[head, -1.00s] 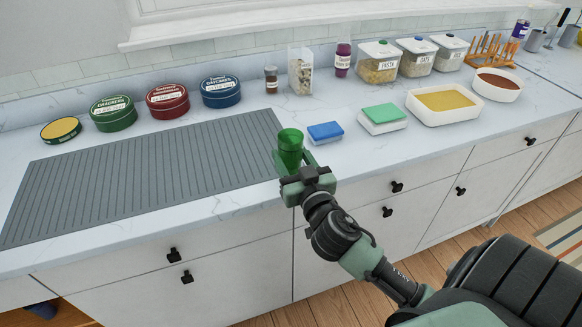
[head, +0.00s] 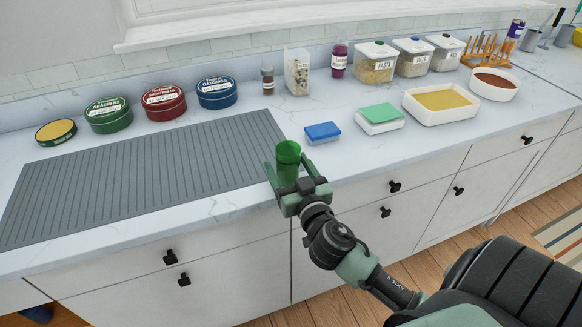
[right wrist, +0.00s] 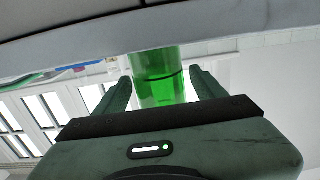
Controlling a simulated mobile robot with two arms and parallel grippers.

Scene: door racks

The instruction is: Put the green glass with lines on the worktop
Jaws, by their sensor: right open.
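The green glass (head: 288,160) is upright at the worktop's front edge, by the right front corner of the grey ribbed mat. My right gripper (head: 291,178) is open around it, one finger on each side. In the right wrist view, the glass (right wrist: 160,80) is between the fingers of my right gripper (right wrist: 161,85), with a gap on both sides. A dark line crosses the glass there. Its base is hidden behind the gripper in the head view, so its contact with the worktop (head: 350,160) cannot be seen clearly. My left gripper is not in view.
The grey mat (head: 140,180) covers the worktop's left part. A blue sponge (head: 322,131) and a green-topped block (head: 381,115) lie behind and right of the glass. Several tins and jars line the wall. A white dish (head: 440,104) is further right.

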